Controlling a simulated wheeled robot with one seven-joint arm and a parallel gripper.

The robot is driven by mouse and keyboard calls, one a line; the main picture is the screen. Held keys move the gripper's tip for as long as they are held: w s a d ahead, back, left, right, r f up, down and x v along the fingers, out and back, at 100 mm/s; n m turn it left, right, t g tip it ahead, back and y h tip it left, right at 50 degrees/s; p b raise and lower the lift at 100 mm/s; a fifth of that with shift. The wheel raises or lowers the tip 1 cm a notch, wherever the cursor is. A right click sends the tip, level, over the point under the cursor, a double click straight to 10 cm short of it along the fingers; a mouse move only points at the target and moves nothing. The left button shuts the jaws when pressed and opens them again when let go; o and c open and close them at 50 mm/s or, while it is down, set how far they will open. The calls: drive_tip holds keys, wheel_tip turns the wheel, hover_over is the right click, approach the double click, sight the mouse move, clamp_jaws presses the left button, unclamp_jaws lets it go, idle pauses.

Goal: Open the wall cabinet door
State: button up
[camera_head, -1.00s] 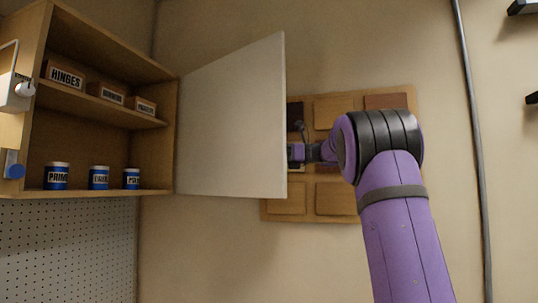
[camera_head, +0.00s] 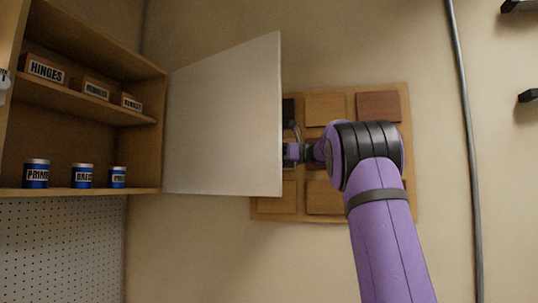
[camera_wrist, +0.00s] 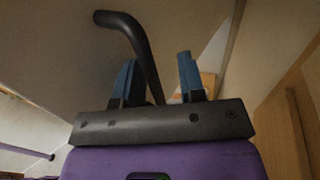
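The wall cabinet (camera_head: 85,110) is at the left in the head view. Its white door (camera_head: 225,120) is hinged on the cabinet's right side and stands wide open, with the shelves exposed. My gripper is at the door's free edge in the head view, and its fingers are hidden behind the door. In the wrist view my gripper (camera_wrist: 157,68) has its two blue fingers spread apart. The dark curved door handle (camera_wrist: 143,48) passes between them, close to the left finger and clear of the right one. I cannot tell whether it touches the left finger.
Labelled boxes (camera_head: 97,88) and blue cans (camera_head: 82,175) stand on the shelves. A board of wood samples (camera_head: 325,200) hangs behind the door and my arm. A grey pipe (camera_head: 467,150) runs down the wall at right. Pegboard (camera_head: 60,250) lies below the cabinet.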

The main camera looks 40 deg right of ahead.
drive_tip(key=v, duration=1)
drive_tip(key=shift+s+d, duration=0.25)
drive_tip(key=shift+d, duration=0.05)
idle(0.4)
